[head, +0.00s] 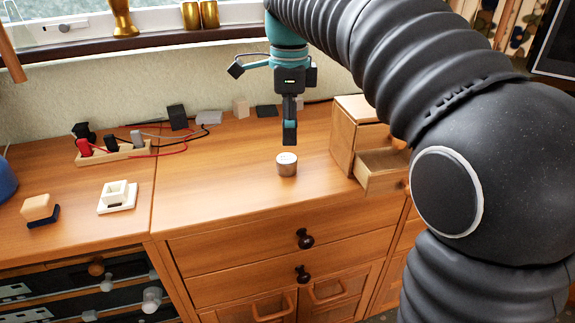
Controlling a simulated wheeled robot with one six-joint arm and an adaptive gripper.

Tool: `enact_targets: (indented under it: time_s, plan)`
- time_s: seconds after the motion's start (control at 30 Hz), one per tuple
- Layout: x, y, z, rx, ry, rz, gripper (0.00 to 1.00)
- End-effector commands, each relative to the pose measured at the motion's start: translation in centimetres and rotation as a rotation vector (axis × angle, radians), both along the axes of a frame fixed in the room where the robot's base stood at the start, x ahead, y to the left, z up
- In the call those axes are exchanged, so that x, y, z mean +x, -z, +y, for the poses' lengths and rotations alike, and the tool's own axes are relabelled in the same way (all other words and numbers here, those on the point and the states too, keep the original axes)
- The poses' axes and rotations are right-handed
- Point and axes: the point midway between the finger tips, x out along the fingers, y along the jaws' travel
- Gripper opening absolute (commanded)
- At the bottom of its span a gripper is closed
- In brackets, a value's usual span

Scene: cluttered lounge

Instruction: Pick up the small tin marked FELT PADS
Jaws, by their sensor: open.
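A small round tin (287,167) with metallic sides and a pale top stands upright on the wooden cabinet top (230,190), near its front edge. Marks on its lid are too small to read. My gripper (290,142) points down just above the tin, and a small gap shows between them in the head view. It is seen edge-on, with nothing visible in it. My arm comes in from the right and hides part of the right side.
A small wooden box (350,130) with a pulled-out drawer (382,170) stands right of the tin. At left are a rack with cables (112,152), a white square piece (117,196) and a beige block (38,206). Several small items line the wall. The top around the tin is clear.

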Motion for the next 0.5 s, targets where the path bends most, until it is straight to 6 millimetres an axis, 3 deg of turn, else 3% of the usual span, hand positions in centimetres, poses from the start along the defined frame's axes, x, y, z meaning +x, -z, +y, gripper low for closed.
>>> enact_targets:
  time_s: [0.1,0.37,0.5]
  plan:
    - [-0.1,1.7,0.0,0.000,-0.001,0.000,0.74]
    - [-0.2,3.2,0.1,0.000,-0.002,0.000,0.74]
    - [-0.6,5.3,0.3,0.000,-0.002,0.001,0.74]
